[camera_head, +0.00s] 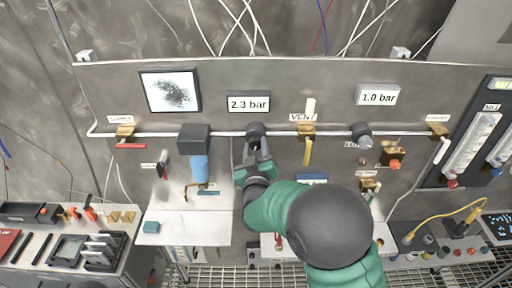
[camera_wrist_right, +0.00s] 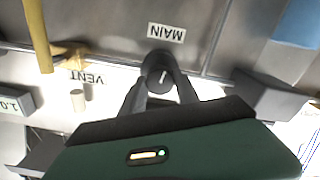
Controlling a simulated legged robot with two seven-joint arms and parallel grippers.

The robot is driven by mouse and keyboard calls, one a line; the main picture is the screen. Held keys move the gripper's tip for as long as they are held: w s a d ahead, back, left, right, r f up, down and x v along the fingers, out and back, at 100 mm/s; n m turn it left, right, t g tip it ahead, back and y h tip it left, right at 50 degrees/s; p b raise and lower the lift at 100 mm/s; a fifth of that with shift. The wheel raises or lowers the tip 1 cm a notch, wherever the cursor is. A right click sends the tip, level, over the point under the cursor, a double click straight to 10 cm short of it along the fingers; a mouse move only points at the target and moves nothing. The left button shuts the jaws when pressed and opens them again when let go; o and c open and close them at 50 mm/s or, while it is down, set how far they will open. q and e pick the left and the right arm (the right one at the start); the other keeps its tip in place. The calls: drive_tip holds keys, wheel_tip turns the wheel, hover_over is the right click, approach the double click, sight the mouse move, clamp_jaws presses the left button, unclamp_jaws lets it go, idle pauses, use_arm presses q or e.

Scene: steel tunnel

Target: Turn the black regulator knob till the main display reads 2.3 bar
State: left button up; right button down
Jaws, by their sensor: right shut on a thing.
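The black regulator knob (camera_wrist_right: 158,68) sits on the panel beside the MAIN label (camera_wrist_right: 166,33). A white mark on its face shows in the wrist view. My right gripper (camera_wrist_right: 160,85) is shut on the knob, with a finger on each side. In the head view the knob (camera_head: 256,130) is at the panel's centre and my right gripper (camera_head: 257,150) reaches it from below. The main display (camera_head: 248,104) above it reads 2.3 bar. My left gripper is not in view.
A second display (camera_head: 378,95) reads 1.0 bar, above a grey knob (camera_head: 362,134). The yellow VENT handle (camera_head: 307,151) hangs just right of my gripper. A black box with a blue cylinder (camera_head: 200,168) is to the left. A tool-covered bench (camera_head: 70,238) stands at lower left.

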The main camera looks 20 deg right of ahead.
drive_tip(key=c, duration=1.2)
unclamp_jaws()
drive_tip(key=shift+r, duration=0.2)
drive_tip(key=shift+c, duration=0.2)
drive_tip(key=o, duration=0.3)
drive_tip(key=shift+w+a+f, duration=0.1)
drive_tip(key=shift+f, duration=0.05)
drive_tip(key=shift+o, duration=0.2)
drive_tip(key=shift+s+a+f, duration=0.1)
drive_tip(key=shift+s+a, duration=0.05)
drive_tip(key=shift+s, duration=0.2)
drive_tip(key=b+v, duration=0.5)
drive_tip(key=v, duration=1.1)
